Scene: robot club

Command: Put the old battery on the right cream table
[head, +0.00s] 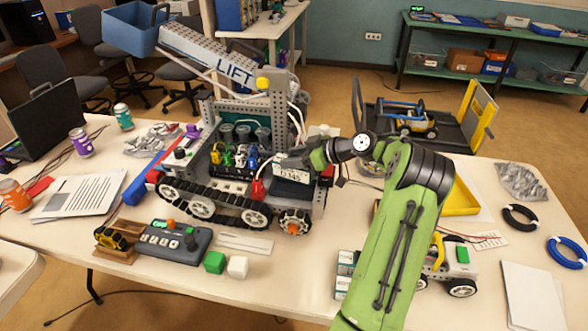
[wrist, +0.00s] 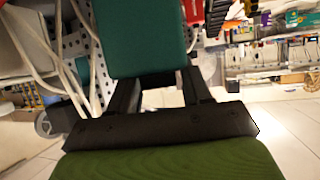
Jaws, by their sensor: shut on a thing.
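The old battery (head: 291,187) is a dark block with a white numbered label, at the right end of the tracked robot (head: 225,185). In the wrist view a teal block (wrist: 145,35) that looks like the battery sits between the fingers. My gripper (head: 297,160) is shut on it, reaching in from the right. Whether the battery still rests in the robot's bay cannot be told. The large cream table (head: 190,268) carries the tracked robot and is the rightmost cream table in view near me. A cream table corner (head: 14,272) shows at lower left.
The tracked robot has a raised LIFT arm (head: 215,60) and loose cables near my gripper. Green and white cubes (head: 237,267) lie in front.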

